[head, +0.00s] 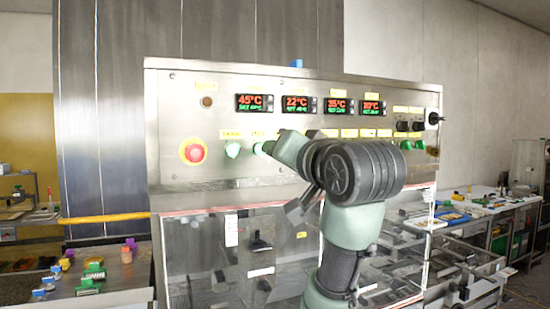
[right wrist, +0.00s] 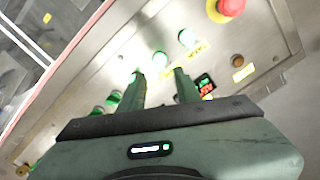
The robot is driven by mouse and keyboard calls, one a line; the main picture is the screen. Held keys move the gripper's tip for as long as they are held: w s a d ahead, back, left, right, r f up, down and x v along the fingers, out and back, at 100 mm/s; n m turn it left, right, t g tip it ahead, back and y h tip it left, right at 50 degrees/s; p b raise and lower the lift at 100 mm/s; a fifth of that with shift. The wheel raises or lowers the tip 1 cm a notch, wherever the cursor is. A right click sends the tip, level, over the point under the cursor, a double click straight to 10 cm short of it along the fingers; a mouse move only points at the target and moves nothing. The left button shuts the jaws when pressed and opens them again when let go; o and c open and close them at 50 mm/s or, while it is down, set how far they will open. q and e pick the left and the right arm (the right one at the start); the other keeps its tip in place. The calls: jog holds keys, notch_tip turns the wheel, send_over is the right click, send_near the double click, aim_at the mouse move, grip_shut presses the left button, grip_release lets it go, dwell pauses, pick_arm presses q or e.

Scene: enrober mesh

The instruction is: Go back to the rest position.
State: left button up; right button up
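My right arm rises in front of the steel control panel (head: 230,80) in the head view, with its hand (head: 290,150) close to the row of green buttons. The right wrist view shows my right gripper (right wrist: 160,82) with its two green fingers apart and nothing between them. Its fingertips point at the panel close to a lit green button (right wrist: 160,60); whether they touch it I cannot tell. In the head view, the arm hides part of the button row. My left gripper is not in view.
A red emergency stop (head: 192,152) and temperature displays (head: 254,102) are on the panel. Black knobs (head: 435,118) sit at its right end. Clear guard panels (head: 200,250) lie below. Side tables stand at left (head: 125,290) and right (head: 450,215).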

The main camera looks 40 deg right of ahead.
dwell(0.5)
jog(key=w+a+f+n+g+y, duration=0.1)
jog(key=a+f+n+g, duration=0.15)
jog(key=f, duration=1.05)
jog(key=w+a+f+n+g, duration=0.1)
jog(key=a+f+n+g, duration=0.15)
jog(key=f, duration=0.95)
jog(key=a+f+n+g+y, duration=0.1)
jog(key=a+f+g, duration=0.15)
jog(key=f, duration=1.05)
jog(key=s+a+f+n+g+y, duration=0.1)
jog(key=s+a+f, duration=0.1)
jog(key=s+f, duration=0.45)
jog(key=s+a+f+n+g, duration=0.1)
jog(key=s+a+f, duration=0.15)
jog(key=f, duration=0.65)
jog(key=s+a+f+n+g+y, duration=0.1)
jog(key=s+a+f+g, duration=0.1)
jog(key=s+f, duration=0.6)
jog(key=s+a+f+n+g, duration=0.1)
jog(key=s+f+n+g, duration=0.2)
jog(key=s, duration=0.8)
notch_tip(320, 180, down, 26)
jog(key=r+m, duration=0.1)
jog(key=s+d+f+g, duration=0.2)
jog(key=s+f, duration=1.6)
jog(key=shift+d+f, duration=0.15)
jog(key=shift+d, duration=0.2)
